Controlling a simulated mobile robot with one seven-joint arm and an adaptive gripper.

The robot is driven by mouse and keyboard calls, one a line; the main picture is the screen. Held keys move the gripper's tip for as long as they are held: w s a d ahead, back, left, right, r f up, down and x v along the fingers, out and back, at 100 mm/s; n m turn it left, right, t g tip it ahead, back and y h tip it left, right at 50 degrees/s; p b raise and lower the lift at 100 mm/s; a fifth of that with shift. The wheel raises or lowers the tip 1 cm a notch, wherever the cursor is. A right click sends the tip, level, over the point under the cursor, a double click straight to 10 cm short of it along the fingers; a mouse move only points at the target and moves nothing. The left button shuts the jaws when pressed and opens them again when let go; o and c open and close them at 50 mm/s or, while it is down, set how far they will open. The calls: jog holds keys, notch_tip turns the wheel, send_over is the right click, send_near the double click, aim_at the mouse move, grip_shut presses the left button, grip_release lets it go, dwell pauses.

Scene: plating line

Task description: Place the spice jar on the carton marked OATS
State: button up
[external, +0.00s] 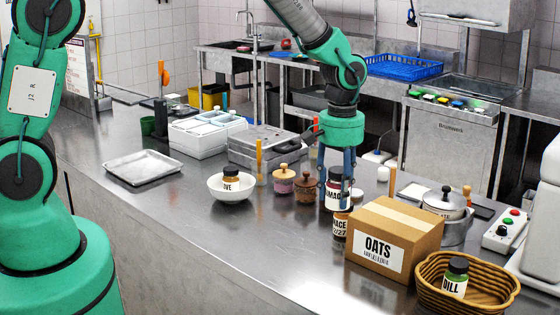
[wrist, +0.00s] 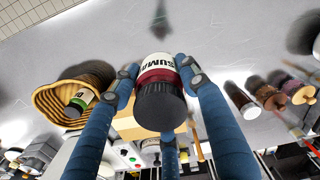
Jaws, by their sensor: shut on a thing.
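The spice jar with a dark lid and a label reading SUMAC (external: 334,191) is held in my gripper (external: 335,178), whose blue fingers close around it. In the wrist view the jar (wrist: 160,72) sits between the fingers (wrist: 158,80), its black lid toward the camera. The carton marked OATS (external: 368,263) is a closed brown box with a white label, to the right of and below the held jar in the external view. Part of it (wrist: 125,127) shows behind the fingers in the wrist view.
A jar marked MACE (external: 340,228) shows directly below the held jar; I cannot tell whether they touch. A wicker basket (external: 427,292) with a green jar (external: 455,279) is right of the carton. A pot (external: 445,205) stands behind it. A white bowl (external: 232,193) and lidded pots (external: 284,181) are left.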

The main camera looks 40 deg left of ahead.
jog(key=w+d, duration=0.1)
jog(key=w, duration=0.4)
jog(key=w+d+f+p, duration=0.1)
jog(key=w+d, duration=0.1)
jog(key=w, duration=0.3)
jog(key=w+d+p, duration=0.1)
jog(key=w+d, duration=0.1)
jog(key=w, duration=0.3)
jog(key=shift+d+f, duration=0.15)
jog(key=shift+f, duration=0.1)
jog(key=shift+f+p, duration=0.55)
jog(key=shift+f, duration=1.2)
jog(key=shift+f, duration=0.1)
jog(key=o, duration=1.4)
jog(key=shift+c, duration=0.2)
notch_tip(320, 180, up, 12)
jog(key=b, duration=0.1)
jog(key=shift+b, duration=0.4)
